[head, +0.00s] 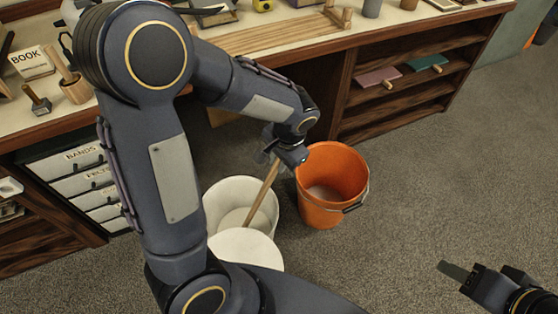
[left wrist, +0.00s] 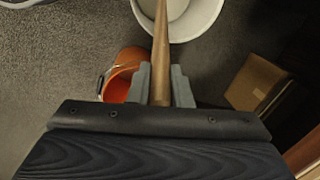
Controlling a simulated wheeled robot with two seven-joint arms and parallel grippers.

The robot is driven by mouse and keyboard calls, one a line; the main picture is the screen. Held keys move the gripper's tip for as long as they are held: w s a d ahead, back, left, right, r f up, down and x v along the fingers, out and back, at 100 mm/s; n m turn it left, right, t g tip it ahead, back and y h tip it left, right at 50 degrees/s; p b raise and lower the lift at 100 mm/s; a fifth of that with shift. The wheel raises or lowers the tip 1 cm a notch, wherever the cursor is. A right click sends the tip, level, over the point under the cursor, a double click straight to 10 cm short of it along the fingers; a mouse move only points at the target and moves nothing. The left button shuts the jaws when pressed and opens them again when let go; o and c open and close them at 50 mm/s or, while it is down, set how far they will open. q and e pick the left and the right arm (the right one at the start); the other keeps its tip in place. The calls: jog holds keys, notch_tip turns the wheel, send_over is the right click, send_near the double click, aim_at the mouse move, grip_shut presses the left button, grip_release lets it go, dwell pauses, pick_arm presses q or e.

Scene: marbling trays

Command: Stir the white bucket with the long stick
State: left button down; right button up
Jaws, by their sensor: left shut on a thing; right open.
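The white bucket (head: 214,204) stands on the floor in front of the workbench, partly hidden by my left arm. It also shows at the top of the left wrist view (left wrist: 215,22). My left gripper (head: 279,157) is above the bucket's right side and is shut on the long wooden stick (head: 262,195). The stick slants down into the bucket, its lower end inside. In the left wrist view the stick (left wrist: 161,50) runs from between the fingers (left wrist: 160,88) toward the bucket. My right gripper (head: 462,276) is at the lower right, open and empty, away from the bucket.
An orange bucket (head: 322,212) stands just right of the white one. A round white surface (head: 245,248) is in front of the white bucket. A wooden workbench (head: 300,52) with shelves and drawers runs behind. A brown box (left wrist: 256,82) is on the floor. The floor at right is clear.

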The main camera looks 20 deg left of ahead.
pick_arm(q)
jog(key=shift+r+p, duration=4.3)
jog(key=shift+r, duration=1.2)
